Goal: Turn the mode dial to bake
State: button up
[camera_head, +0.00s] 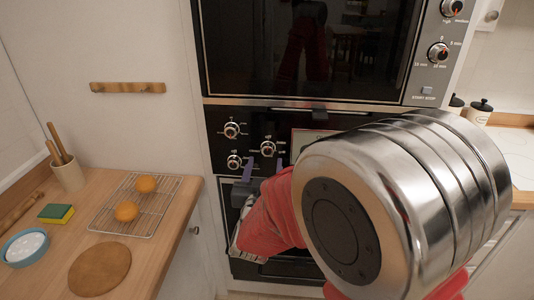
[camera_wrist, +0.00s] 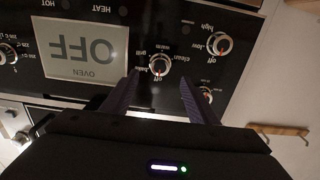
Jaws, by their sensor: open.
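The mode dial (camera_head: 268,148) is a round silver knob on the black oven control panel, left of the display in the head view. In the wrist view, which is upside down, the mode dial (camera_wrist: 159,65) shows small labels around it, including clean, grill and off; its exact setting is too small to tell. My gripper (camera_head: 265,167) is open, its purple fingers pointing at the panel just below the dial. In the wrist view my gripper (camera_wrist: 157,82) has one finger on each side of the dial, with nothing held. Contact with the knob cannot be told.
The oven display (camera_wrist: 85,48) reads OVEN OFF. Two other knobs, the upper left knob (camera_head: 231,130) and the lower left knob (camera_head: 234,161), sit close by. A wooden counter (camera_head: 165,245) with a wire rack stands at left. My arm hides the panel's right side.

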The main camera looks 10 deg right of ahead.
aim_at(267, 151)
jog(key=x, duration=0.7)
jog(key=shift+f, duration=0.1)
jog(key=shift+c, duration=0.6)
jog(key=c, duration=0.9)
